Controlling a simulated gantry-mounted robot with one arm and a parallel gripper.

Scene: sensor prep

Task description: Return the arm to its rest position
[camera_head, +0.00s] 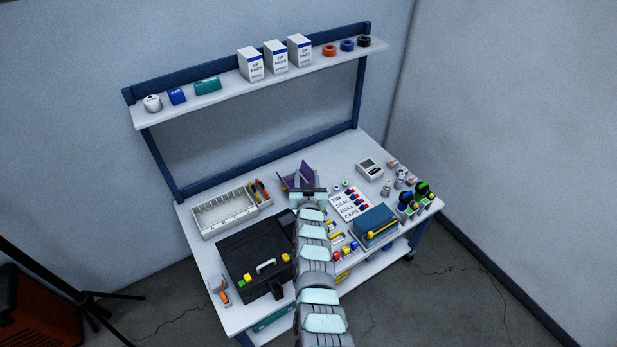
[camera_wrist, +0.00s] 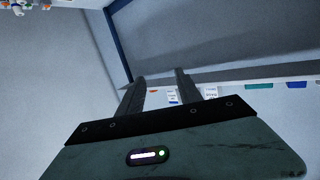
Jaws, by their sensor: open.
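My gripper (camera_wrist: 160,88) is open in the wrist view, with its two dark fingers apart and nothing between them. Behind the fingers are the wall, the shelf and white boxes on the shelf. In the head view my arm reaches from the bottom edge up over the middle of the workbench (camera_head: 190,222). Its end is near the bench's centre, close to a purple open object (camera_head: 297,174). The fingertips are hard to make out in the head view. The arm hides part of the bench beneath it.
A black case (camera_head: 240,262) lies left of my arm, with a white divided tray (camera_head: 222,213) behind it. A blue box (camera_head: 375,222), a printed card (camera_head: 345,203) and small bottles stand to the right. A shelf (camera_head: 215,97) with boxes and rolls runs above the bench's back.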

